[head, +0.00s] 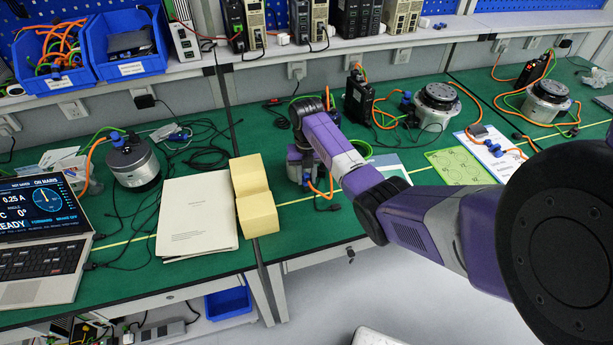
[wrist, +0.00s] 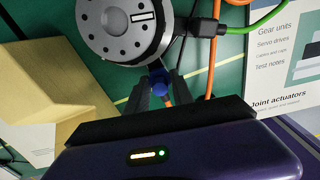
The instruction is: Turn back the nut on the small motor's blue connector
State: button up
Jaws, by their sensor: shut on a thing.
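The small motor (wrist: 125,28) shows in the wrist view as a grey round body with a ring of dark holes and a white mark on its face. Its blue connector (wrist: 157,76) sticks out below the body, toward my gripper. My gripper (wrist: 159,90) has its two dark fingers on either side of the blue connector, shut on its nut. The fingers hide most of the nut, so its turn cannot be read. An orange cable (wrist: 169,99) shows between the fingers. In the head view my arm hides the fingertips and most of the motor.
Yellow blocks (head: 257,212) stand to the left of my gripper, close by in the wrist view (wrist: 55,75). A black plug (wrist: 208,28) with a green cable sits at the motor's right. White papers (head: 197,215) and a laptop (head: 45,240) lie farther left. Other motors (head: 437,105) stand right.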

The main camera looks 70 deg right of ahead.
jog(key=n, duration=0.2)
jog(key=shift+n, duration=0.3)
jog(key=shift+w+d+n+b, duration=0.1)
jog(key=shift+d+n+b, duration=0.05)
jog(key=shift+n+b, duration=0.55)
jog(key=shift+b, duration=0.1)
jog(key=shift+n+b, duration=0.3)
jog(key=shift+b, duration=0.5)
jog(key=shift+f+n+b, duration=0.1)
jog(key=shift+n+b, duration=0.3)
jog(key=shift+b, duration=0.5)
jog(key=shift+n+b, duration=0.3)
jog(key=shift+b, duration=0.45)
jog(key=shift+n+b, duration=0.4)
jog(key=shift+b, duration=0.9)
